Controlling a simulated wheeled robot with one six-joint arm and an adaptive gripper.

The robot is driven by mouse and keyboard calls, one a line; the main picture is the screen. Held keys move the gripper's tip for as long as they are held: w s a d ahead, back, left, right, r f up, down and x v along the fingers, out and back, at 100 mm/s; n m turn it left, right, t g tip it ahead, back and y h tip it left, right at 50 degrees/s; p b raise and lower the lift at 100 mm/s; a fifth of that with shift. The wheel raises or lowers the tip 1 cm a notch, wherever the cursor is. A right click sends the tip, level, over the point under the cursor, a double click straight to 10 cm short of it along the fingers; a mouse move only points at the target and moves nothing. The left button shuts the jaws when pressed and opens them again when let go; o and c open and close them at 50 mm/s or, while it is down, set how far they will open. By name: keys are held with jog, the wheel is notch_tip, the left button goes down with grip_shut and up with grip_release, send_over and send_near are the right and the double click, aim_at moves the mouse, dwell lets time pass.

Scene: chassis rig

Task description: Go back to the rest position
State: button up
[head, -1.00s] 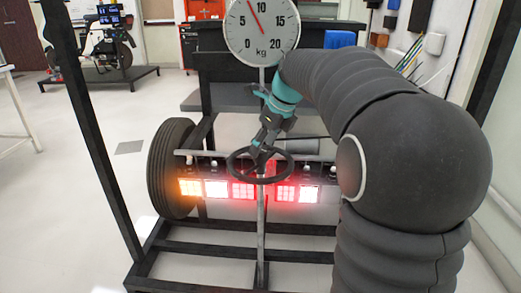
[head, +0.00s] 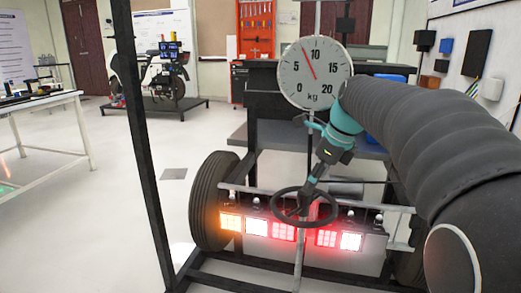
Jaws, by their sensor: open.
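My gripper (head: 312,186) points down at the end of my dark ribbed arm, past a teal wrist section. It is open, with its fingertips at or just above the hub of a black steering wheel (head: 279,212). Whether they touch it cannot be told. The wheel is mounted on the chassis rig, in front of a row of lit orange, white and red lamps (head: 256,228). Nothing shows held in the fingers.
A round kg dial (head: 315,73) stands on a post close beside my wrist. A black frame upright (head: 136,140) and a tyre (head: 213,200) are to the left. A white table (head: 45,101) is far left. Open floor lies between.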

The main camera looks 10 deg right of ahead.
jog(key=s+a+f+n+t+h+p, duration=0.1)
jog(key=s+f+n, duration=0.3)
jog(key=s+n, duration=0.8)
jog(key=s+a+f+n+t+h+p, duration=0.1)
jog(key=s+f+n, duration=0.4)
jog(key=s+n, duration=0.8)
jog(key=shift+s+a+n+h+p, duration=0.3)
jog(key=shift+a+p, duration=0.2)
jog(key=shift+a, duration=0.25)
jog(key=shift+f, duration=0.1)
